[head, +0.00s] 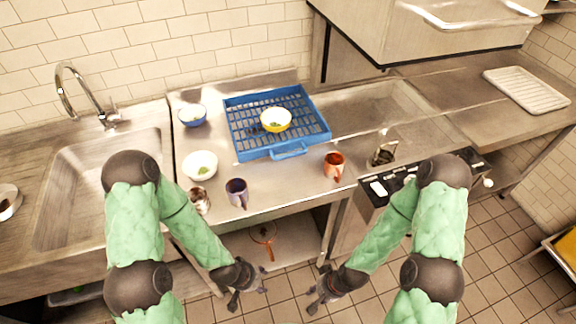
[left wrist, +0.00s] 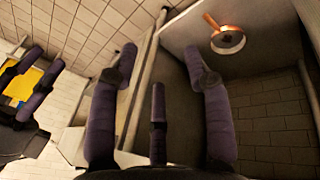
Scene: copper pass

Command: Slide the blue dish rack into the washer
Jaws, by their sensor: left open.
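The blue dish rack (head: 240,149) lies flat on the steel counter, its handle toward me. The washer's box-shaped hood (head: 440,35) is raised at the back right, above a steel bed (head: 375,107) to the right of the rack. My left gripper (head: 248,288) is open and empty, low in front of the counter; its spread fingers show in the left wrist view (left wrist: 160,110). My right gripper (head: 318,294) is beside it, also low, empty, with fingers apart. Neither touches the rack.
A blue bowl (head: 193,115), a white bowl (head: 200,166), a metal cup (head: 200,201), a dark mug (head: 237,192) and an orange-brown mug (head: 334,166) stand around the rack. A sink (head: 100,190) is left. A pan (left wrist: 228,41) lies on the lower shelf. A white tray (head: 527,89) lies far right.

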